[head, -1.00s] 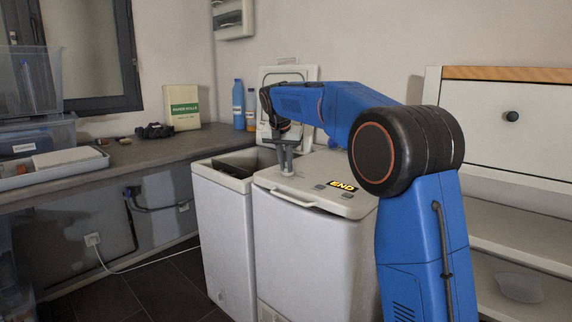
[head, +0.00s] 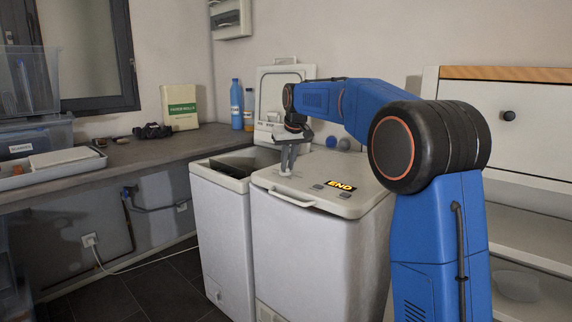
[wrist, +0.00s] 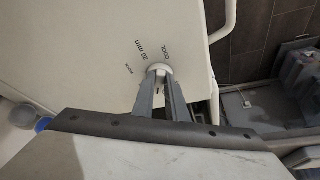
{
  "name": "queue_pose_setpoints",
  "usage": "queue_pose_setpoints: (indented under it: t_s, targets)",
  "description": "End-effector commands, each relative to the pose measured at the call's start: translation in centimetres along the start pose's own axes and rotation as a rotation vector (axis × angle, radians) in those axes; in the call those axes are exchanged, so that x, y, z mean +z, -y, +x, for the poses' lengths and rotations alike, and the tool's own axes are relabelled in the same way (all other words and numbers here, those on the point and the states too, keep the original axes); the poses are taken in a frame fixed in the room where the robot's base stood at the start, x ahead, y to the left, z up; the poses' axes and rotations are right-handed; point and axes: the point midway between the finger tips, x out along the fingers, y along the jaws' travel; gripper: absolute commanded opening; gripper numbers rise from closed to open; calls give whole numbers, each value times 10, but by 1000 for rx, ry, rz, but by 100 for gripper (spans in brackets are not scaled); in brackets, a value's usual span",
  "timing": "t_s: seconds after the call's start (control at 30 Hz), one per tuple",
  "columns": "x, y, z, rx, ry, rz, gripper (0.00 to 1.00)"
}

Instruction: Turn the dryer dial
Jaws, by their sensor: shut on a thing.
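The dryer (head: 318,200) is the white right-hand toploader, its lid shut. In the head view my gripper (head: 287,168) stands upright at the lid's far left part; the dial is too small to make out there.
The left toploader (head: 220,215) stands open beside the dryer, its lid (head: 285,90) raised behind. A white drawer unit (head: 500,115) stands right.

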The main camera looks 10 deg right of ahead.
Motion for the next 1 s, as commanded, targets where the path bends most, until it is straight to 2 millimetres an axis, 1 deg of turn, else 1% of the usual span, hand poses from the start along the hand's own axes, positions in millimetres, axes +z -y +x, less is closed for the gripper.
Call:
queue_pose_setpoints:
  t_s: [0.7, 1.0]
  targets:
    - [-5, -14, 3, -261, 1, -625, 0]
    - [-8, -18, 4, -353, 1, -853, 0]
